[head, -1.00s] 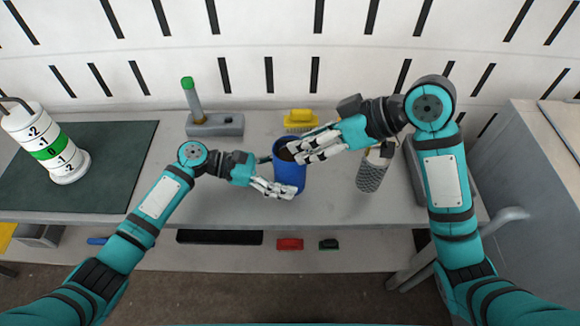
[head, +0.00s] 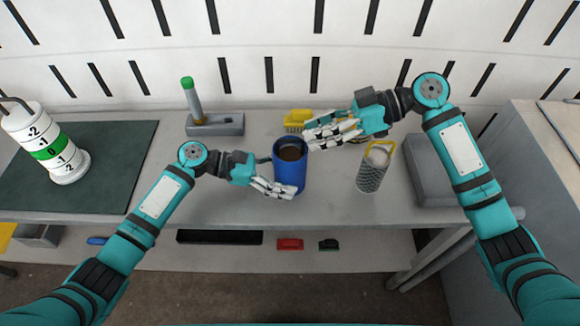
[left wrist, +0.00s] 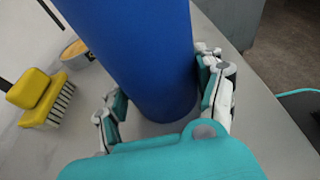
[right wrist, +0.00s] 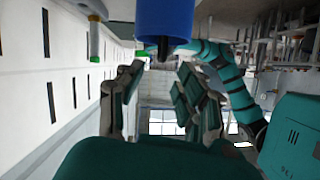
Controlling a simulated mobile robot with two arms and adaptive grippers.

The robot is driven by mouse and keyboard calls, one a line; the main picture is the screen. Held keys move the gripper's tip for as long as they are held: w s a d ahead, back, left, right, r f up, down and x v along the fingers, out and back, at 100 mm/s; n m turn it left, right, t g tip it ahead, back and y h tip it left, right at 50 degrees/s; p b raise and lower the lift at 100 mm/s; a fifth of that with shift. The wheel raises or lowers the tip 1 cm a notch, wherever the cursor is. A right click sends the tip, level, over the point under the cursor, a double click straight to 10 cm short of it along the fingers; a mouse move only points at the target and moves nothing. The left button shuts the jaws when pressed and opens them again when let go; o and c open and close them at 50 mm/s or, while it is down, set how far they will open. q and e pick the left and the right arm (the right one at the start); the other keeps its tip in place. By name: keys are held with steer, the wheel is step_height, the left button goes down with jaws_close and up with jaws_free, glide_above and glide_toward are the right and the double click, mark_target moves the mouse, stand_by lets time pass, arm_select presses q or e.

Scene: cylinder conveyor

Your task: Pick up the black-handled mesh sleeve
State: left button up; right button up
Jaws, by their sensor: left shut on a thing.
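A grey mesh sleeve (head: 371,178) stands upright on the bench, right of centre. Its handle (head: 392,152) looks yellow, and I see no black handle on it. My left gripper (head: 274,188) is shut on a blue cylindrical container (head: 290,172), which also fills the upper left wrist view (left wrist: 145,55). The container is upright with a brown, dark inside. My right gripper (head: 318,136) is open and empty, just above and right of the container's rim. In the right wrist view its fingers (right wrist: 160,95) are apart, with the container (right wrist: 165,20) beyond them.
A yellow brush (head: 296,121) lies behind the container. A grey block with a green-tipped post (head: 215,125) stands at the back left. A dark mat (head: 110,180) with a white and green weight (head: 52,155) is at left. A grey box (head: 435,170) stands right of the sleeve.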

mark_target(289, 140)
steer(key=shift+x, duration=3.15)
steer(key=shift+d+f, duration=0.1)
jaws_close()
